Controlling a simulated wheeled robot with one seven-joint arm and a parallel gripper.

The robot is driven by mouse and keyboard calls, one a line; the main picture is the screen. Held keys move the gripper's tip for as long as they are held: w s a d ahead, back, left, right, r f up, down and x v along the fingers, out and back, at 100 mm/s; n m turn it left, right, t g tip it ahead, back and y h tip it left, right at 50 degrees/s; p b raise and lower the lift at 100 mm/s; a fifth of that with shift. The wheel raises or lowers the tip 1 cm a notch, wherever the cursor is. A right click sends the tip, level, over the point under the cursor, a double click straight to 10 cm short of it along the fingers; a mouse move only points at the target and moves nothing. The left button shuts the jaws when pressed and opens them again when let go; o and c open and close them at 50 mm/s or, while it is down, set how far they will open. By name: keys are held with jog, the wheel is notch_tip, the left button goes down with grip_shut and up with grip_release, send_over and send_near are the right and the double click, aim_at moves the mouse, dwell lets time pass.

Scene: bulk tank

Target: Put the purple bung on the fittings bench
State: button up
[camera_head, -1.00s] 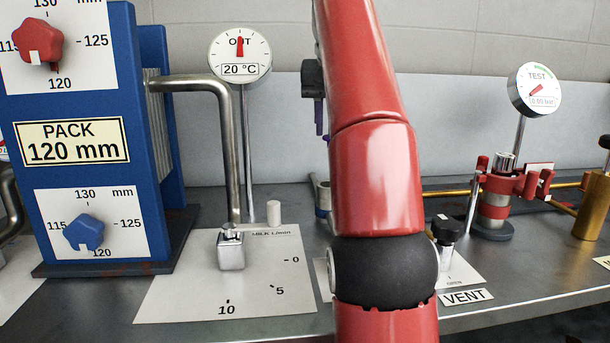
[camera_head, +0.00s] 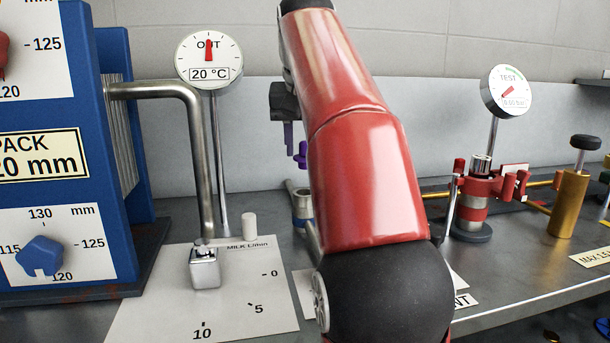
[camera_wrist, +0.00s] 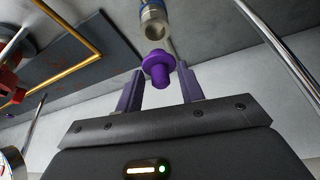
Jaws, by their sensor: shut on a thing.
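The purple bung (camera_wrist: 158,67) sits between the fingertips of my gripper (camera_wrist: 161,72) in the wrist view. The gripper is shut on it. In the head view the bung (camera_head: 301,155) shows beside my red arm, under the dark gripper body, held in the air. A metal pipe fitting with a blue band (camera_head: 302,206) stands below it, apart from it, partly hidden by my arm. It also shows beyond the bung in the wrist view (camera_wrist: 154,22). I cannot pick out the fittings bench by any label.
A blue plate pack (camera_head: 82,160) and a bent steel pipe (camera_head: 197,150) stand left. A TEST gauge (camera_head: 507,91), a red clamped fitting (camera_head: 478,205) and a brass cylinder (camera_head: 568,203) stand right. The steel worktop (camera_head: 530,262) has bare room at its front right.

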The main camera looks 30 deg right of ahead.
aim_at(305, 162)
jog(key=shift+f, duration=2.95)
jog(key=o, duration=0.9)
jog(key=shift+o, duration=0.2)
